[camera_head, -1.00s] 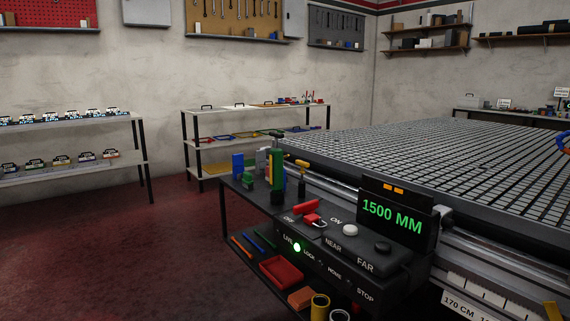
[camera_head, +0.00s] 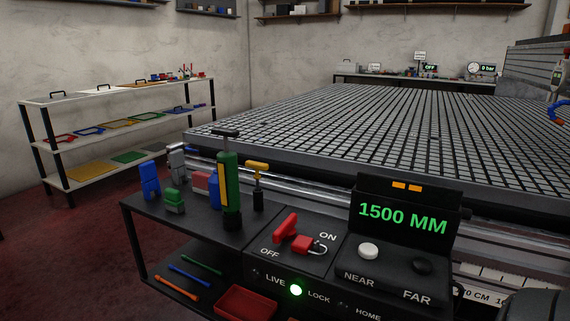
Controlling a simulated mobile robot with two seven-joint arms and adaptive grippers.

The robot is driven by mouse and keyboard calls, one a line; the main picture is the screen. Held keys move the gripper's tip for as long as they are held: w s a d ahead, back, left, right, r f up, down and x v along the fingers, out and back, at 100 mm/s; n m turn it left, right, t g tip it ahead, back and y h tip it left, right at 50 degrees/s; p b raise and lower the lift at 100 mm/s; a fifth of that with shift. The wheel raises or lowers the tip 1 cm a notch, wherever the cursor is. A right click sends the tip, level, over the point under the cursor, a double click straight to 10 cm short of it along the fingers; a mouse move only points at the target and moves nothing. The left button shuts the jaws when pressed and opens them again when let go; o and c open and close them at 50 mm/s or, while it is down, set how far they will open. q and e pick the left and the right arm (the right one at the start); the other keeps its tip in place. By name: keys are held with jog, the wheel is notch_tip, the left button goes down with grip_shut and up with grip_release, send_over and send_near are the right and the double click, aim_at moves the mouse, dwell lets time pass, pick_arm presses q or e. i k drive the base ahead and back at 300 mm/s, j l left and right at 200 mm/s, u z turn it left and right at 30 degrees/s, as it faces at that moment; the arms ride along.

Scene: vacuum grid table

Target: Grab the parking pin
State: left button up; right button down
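A short black pin with a yellow T-shaped handle (camera_head: 257,172) stands upright at the back of the black side shelf, beside the control panel; it looks like the parking pin, but no label confirms this. A tall green cylinder with a yellow stripe and black T-top (camera_head: 229,190) stands just left of it. Neither of my grippers shows in the view, and nothing touches the yellow-handled pin.
The control panel has a red switch (camera_head: 286,228), a red padlock (camera_head: 303,243) and a 1500 MM display (camera_head: 402,218). Blue (camera_head: 150,181) and green (camera_head: 174,201) clamps stand left on the shelf. The grid table (camera_head: 330,130) lies behind. A red tray (camera_head: 246,302) sits below.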

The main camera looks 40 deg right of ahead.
aim_at(256, 165)
jog(key=i+j+z, duration=0.1)
jog(key=i+z, duration=0.15)
jog(key=z, duration=0.25)
jog(key=i+j+z, duration=0.2)
jog(key=z, duration=0.25)
jog(key=i+j+z, duration=0.15)
jog(key=z, duration=0.35)
jog(key=j, duration=0.1)
